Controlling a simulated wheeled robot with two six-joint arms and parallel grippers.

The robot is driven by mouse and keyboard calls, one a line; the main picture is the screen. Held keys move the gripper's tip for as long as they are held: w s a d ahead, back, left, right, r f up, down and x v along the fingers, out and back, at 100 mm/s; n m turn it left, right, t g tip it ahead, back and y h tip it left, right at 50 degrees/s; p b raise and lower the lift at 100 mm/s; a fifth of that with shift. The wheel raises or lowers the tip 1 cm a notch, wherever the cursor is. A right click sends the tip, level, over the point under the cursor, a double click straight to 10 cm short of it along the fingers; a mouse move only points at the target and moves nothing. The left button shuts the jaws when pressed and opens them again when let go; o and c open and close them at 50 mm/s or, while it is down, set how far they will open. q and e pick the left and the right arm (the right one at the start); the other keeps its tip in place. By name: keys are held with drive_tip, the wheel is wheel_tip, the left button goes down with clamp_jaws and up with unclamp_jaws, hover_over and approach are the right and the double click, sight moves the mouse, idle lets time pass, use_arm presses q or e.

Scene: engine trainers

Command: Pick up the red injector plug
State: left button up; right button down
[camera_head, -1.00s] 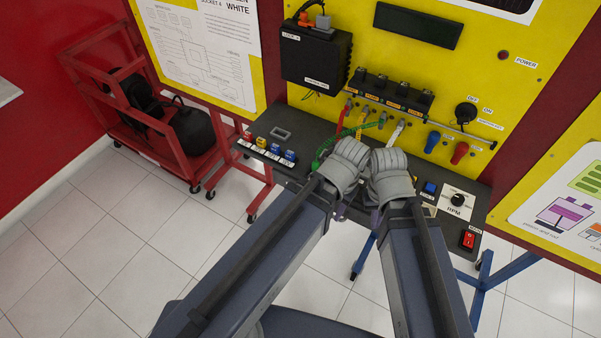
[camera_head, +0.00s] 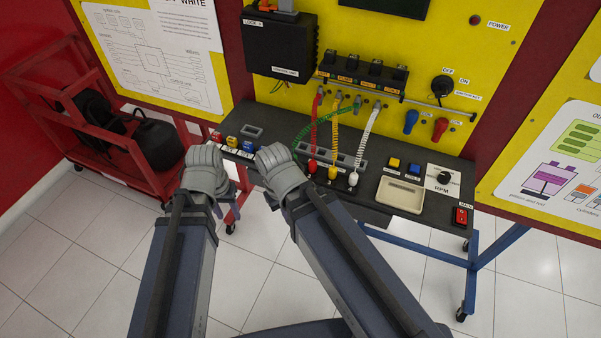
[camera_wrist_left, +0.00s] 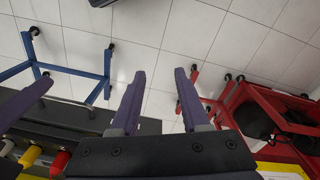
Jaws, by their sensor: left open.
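The red injector plug (camera_head: 312,165) stands upright on the dark bench, with a red coiled cable rising to the panel. It also shows in the left wrist view (camera_wrist_left: 61,161), at the lower left. The yellow plug (camera_head: 333,173) and white plug (camera_head: 353,179) stand to its right. My left gripper (camera_head: 228,194) is open and empty, left of the red plug and near the bench's front left edge. Its parted purple fingers also show in the left wrist view (camera_wrist_left: 158,100). My right gripper (camera_head: 283,173) is just left of the red plug; its fingers are hidden behind its wrist.
The bench (camera_head: 425,176) carries coloured buttons (camera_head: 247,144) at its left, a beige tray (camera_head: 400,194), an RPM knob (camera_head: 444,177) and a red switch (camera_head: 460,215). A green coiled cable (camera_head: 311,133) runs behind my right wrist. A red cart (camera_head: 95,158) stands at the left.

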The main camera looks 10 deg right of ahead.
use_arm(q)
drive_tip(key=w+f+m+h+b, duration=0.1)
drive_tip(key=w+f+h+b, duration=0.1)
drive_tip(key=w+f+b, duration=0.15)
drive_tip(key=m+t+h+b, duration=0.2)
drive_tip(key=m+h, duration=0.8)
drive_tip(key=m, duration=0.2)
approach(313, 164)
wheel_tip(313, 164, down, 2)
drive_tip(key=w+d, duration=0.1)
drive_tip(key=d, duration=0.1)
drive_tip(key=shift+w+d+f+b, duration=0.4)
drive_tip(key=shift+d+f, duration=0.3)
drive_tip(key=shift+d, duration=0.45)
drive_tip(key=b+x, duration=0.2)
drive_tip(key=x, duration=0.3)
drive_tip(key=shift+d, duration=0.1)
drive_tip(key=shift+s, duration=0.1)
drive_tip(key=shift+c, duration=0.4)
